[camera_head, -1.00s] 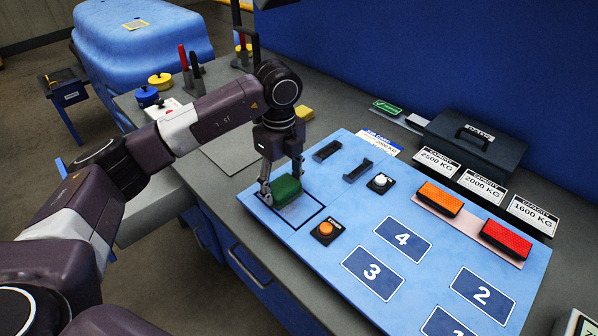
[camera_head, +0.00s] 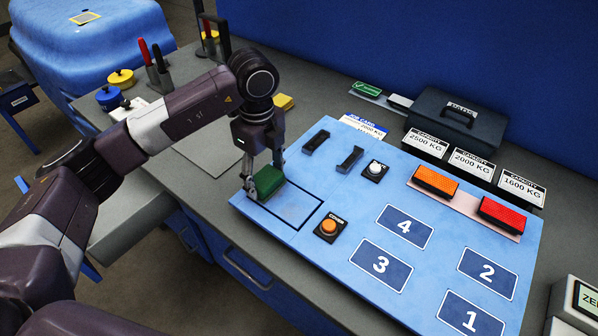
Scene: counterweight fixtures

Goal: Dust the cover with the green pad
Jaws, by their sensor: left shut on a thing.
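My left gripper (camera_head: 263,178) is shut on the green pad (camera_head: 268,181), with a finger on either side. The pad is at the far left corner of the outlined square (camera_head: 300,222) on the light blue board (camera_head: 335,185). I cannot tell whether the pad touches the board. A large rounded blue cover (camera_head: 110,52) with a yellow label stands beyond the bench at the back left, well away from the pad. An orange button (camera_head: 328,227), with a label that seems to read COVER, sits right of the square. My right gripper is not in view.
The board also carries two black slotted blocks, a white button (camera_head: 374,168), orange (camera_head: 436,180) and red (camera_head: 502,215) lamps and numbered rectangles. Capacity signs and a dark case (camera_head: 455,122) stand behind.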

